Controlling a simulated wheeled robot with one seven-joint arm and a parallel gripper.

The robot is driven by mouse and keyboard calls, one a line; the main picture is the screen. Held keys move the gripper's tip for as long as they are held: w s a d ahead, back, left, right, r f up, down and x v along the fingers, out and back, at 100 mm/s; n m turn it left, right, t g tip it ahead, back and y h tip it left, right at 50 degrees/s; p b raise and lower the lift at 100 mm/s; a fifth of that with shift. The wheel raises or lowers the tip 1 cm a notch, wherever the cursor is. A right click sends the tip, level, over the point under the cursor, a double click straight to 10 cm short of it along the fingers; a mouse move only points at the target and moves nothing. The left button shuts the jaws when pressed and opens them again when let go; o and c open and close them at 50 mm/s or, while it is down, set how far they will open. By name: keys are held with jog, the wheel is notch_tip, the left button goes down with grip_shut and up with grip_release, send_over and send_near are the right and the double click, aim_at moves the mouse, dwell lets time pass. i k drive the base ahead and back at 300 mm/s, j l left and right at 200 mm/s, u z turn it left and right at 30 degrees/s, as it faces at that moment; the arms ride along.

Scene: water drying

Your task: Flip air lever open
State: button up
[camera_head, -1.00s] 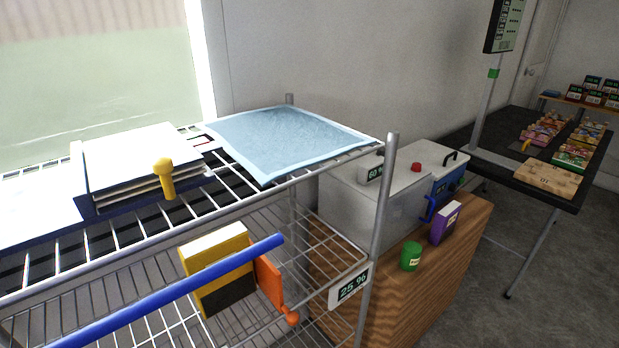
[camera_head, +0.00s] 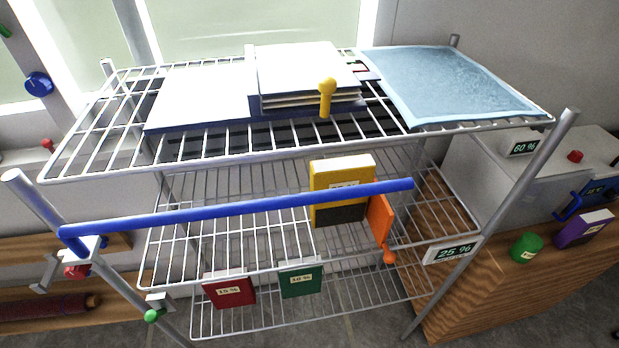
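A yellow lever with a round knob (camera_head: 326,92) stands upright at the front of the stack of sheets on the wire rack's top shelf. An orange panel with a small knob (camera_head: 381,222) is beside the yellow box (camera_head: 341,190) on the middle shelf. A long blue bar (camera_head: 240,210) runs across the rack's front. No label shows which of these is the air lever. My gripper is not in view.
The wire rack (camera_head: 230,151) fills the middle, with corner posts at both sides. A light blue sheet (camera_head: 450,85) covers the top shelf's right end. A wooden cabinet (camera_head: 490,290) with a green can (camera_head: 526,247) stands to the right.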

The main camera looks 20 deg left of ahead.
aim_at(151, 316)
jog(key=u, duration=1.55)
